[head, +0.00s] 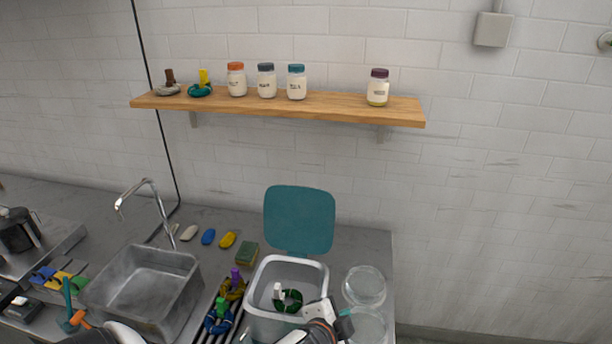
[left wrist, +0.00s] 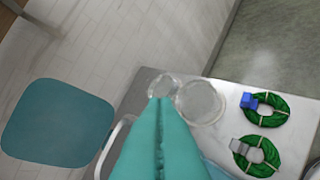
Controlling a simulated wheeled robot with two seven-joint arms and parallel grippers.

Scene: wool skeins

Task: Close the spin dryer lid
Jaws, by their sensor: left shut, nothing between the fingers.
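The spin dryer (head: 253,300) is a pale grey tub on the counter. Its teal lid (head: 300,218) stands open and upright at the tub's back edge. The lid also shows at the left of the left wrist view (left wrist: 58,122). A green skein (head: 290,306) with a pale tag lies inside the tub. My left gripper (head: 343,322) is over the tub's front right side, apart from the lid. In the left wrist view its teal fingers (left wrist: 160,104) are pressed together with nothing between them. My right gripper is not in view.
Two clear glass jars (head: 364,285) stand right of the dryer. A sink (head: 150,290) and a rack with skeins (head: 222,310) lie left. A sponge (head: 247,254) sits behind the rack. A wooden shelf (head: 330,109) with jars is on the wall above.

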